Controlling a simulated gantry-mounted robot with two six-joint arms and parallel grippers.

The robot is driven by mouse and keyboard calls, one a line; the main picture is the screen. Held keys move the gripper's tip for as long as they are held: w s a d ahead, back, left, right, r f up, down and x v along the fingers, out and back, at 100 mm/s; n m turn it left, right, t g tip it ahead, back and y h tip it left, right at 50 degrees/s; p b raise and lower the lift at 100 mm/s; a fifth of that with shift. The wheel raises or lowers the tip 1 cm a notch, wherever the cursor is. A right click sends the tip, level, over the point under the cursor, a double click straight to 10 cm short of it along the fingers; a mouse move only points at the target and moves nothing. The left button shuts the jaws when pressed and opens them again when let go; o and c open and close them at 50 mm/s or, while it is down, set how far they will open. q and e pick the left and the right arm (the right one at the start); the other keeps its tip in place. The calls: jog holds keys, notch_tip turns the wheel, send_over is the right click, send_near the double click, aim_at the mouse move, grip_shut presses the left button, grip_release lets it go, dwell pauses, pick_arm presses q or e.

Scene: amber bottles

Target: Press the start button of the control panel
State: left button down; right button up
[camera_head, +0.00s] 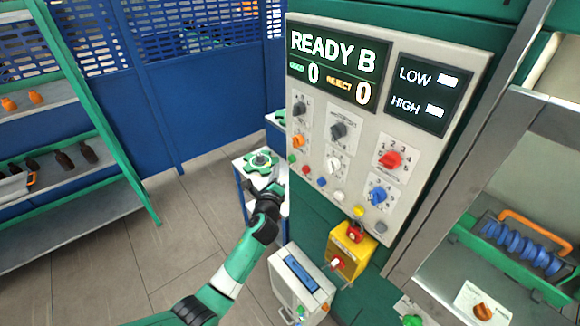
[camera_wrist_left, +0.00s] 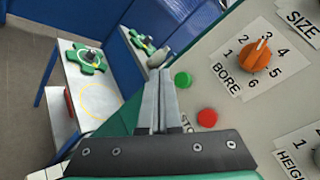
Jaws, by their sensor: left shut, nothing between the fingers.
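The control panel (camera_head: 318,130) is a pale, tilted board with a lit "READY B" display. A green button (camera_head: 292,158) sits at its lower left edge, with a red button (camera_head: 306,171) beside it. My left gripper (camera_head: 279,172) is shut and empty at the panel's left edge, just below the green button. In the left wrist view, the shut fingers (camera_wrist_left: 160,72) point up past the panel's edge. The green button (camera_wrist_left: 183,79) shows just right of the fingertips, and the red button (camera_wrist_left: 207,117) lies lower right, by a partly hidden "STO" label. Contact cannot be told.
Blue, white, yellow and grey buttons run along the panel's lower edge. An orange knob (camera_wrist_left: 260,54) marked BORE is near the fingers. A yellow box (camera_head: 351,250) with red switches hangs below. A white table (camera_head: 243,178) with a green part stands behind the gripper.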

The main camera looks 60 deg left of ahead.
aim_at(292, 159)
pick_arm(q)
jog(key=w+b, duration=0.1)
jog(key=w, duration=0.1)
jog(key=shift+w+a, duration=0.15)
jog(key=shift+w, duration=0.2)
pick_arm(e)
notch_tip(292, 159, down, 2)
jog(key=shift+f, duration=0.1)
dwell(1.6)
pick_arm(q)
jog(key=shift+w+b, duration=0.4)
jog(key=shift+b, duration=0.05)
pick_arm(e)
jog(key=shift+f, duration=0.3)
